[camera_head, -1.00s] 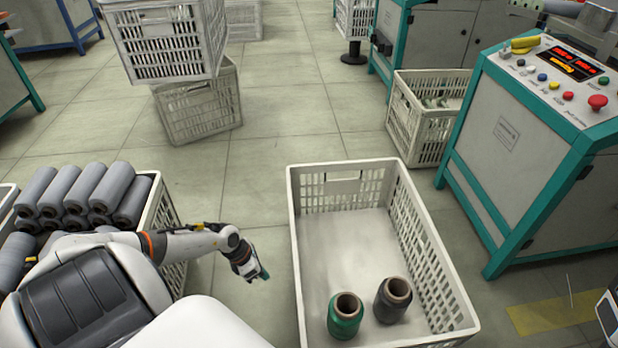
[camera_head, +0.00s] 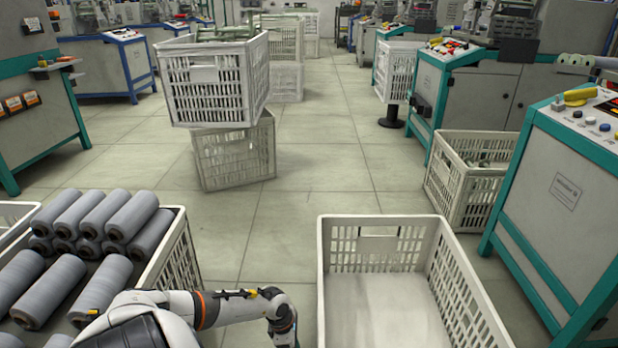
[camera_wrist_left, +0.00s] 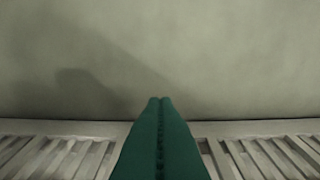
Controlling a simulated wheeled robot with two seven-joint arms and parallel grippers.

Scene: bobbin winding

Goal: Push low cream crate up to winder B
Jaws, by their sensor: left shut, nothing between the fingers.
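The low cream crate (camera_head: 334,262) stands on the floor at the lower middle right in the head view. It is open-topped with slatted walls, and its near end is cut off by the frame's bottom edge. A grey winder (camera_head: 560,215) with a teal frame stands to its right; I cannot read a letter on it. My left arm reaches in to the left of the crate, its hand running off the bottom edge. In the left wrist view my left gripper (camera_wrist_left: 160,100) has its green fingers shut together over a slatted wall, with plain floor beyond. My right gripper is out of view.
A crate of grey rolls (camera_head: 172,262) stands at left. Stacked white crates (camera_head: 212,85) stand further back. Another cream crate (camera_head: 462,178) sits between the low crate and the machines at right. Tiled floor (camera_head: 310,185) is clear behind the low crate.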

